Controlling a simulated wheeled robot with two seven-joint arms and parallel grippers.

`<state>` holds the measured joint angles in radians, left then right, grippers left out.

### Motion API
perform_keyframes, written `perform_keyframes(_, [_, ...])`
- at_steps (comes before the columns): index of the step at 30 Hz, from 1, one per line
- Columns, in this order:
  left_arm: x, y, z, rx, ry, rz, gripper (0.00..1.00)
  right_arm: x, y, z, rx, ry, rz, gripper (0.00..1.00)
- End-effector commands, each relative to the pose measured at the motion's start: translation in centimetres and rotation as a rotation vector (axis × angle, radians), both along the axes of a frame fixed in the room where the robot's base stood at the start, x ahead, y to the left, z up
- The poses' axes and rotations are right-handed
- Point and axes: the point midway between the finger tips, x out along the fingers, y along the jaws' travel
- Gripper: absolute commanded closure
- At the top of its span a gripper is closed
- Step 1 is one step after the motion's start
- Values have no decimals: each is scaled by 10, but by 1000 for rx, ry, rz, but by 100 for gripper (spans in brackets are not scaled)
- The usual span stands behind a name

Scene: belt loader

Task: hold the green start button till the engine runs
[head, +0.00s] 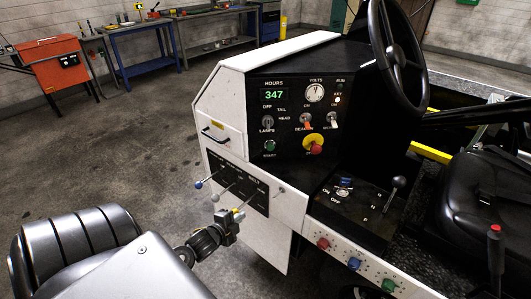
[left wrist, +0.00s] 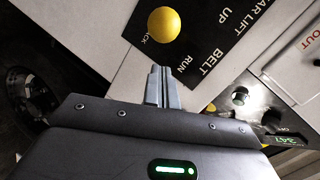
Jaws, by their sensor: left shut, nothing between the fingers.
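The green start button (head: 269,145) is on the lower left of the black dash panel, above its START label. My left gripper (head: 237,216) is below and left of it, low in front of the lever panel and well apart from the button. Its fingers show shut and empty in the left wrist view (left wrist: 161,72), just short of a yellow ball knob (left wrist: 163,24). I cannot tell whether they touch it. The hours display (head: 275,95) reads 347. My right gripper is out of view.
A red knob on a yellow ring (head: 314,146) is right of the start button. Levers with blue (head: 198,184) and white knobs stick out of the lever panel. The steering wheel (head: 398,55) and seat (head: 485,195) are at right. Floor (head: 110,150) at left is clear.

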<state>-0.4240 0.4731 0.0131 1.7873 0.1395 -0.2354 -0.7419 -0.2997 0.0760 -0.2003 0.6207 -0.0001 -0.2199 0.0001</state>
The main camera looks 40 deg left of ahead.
Motion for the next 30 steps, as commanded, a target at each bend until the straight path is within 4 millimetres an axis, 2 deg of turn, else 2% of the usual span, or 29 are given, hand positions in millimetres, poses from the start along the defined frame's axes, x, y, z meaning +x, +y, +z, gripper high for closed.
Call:
perform_keyframes(1, [11, -1, 46, 70, -74, -47, 100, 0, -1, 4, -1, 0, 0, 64])
perform_keyframes(3, [21, -4, 96, 166, -162, -103, 100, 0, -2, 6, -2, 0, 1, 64])
perform_keyframes(6, [27, -10, 149, 269, -259, -157, 100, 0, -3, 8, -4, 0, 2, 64])
perform_keyframes(9, [28, -16, 178, 330, -315, -187, 100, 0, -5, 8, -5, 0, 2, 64])
perform_keyframes(13, [28, -19, 191, 356, -340, -198, 100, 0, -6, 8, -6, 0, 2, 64])
perform_keyframes(23, [30, -18, 191, 355, -340, -197, 100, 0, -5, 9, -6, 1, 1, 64])
perform_keyframes(26, [38, -18, 192, 354, -341, -196, 100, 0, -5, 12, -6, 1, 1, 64])
perform_keyframes(30, [59, -18, 194, 354, -343, -196, 100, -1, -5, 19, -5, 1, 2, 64])
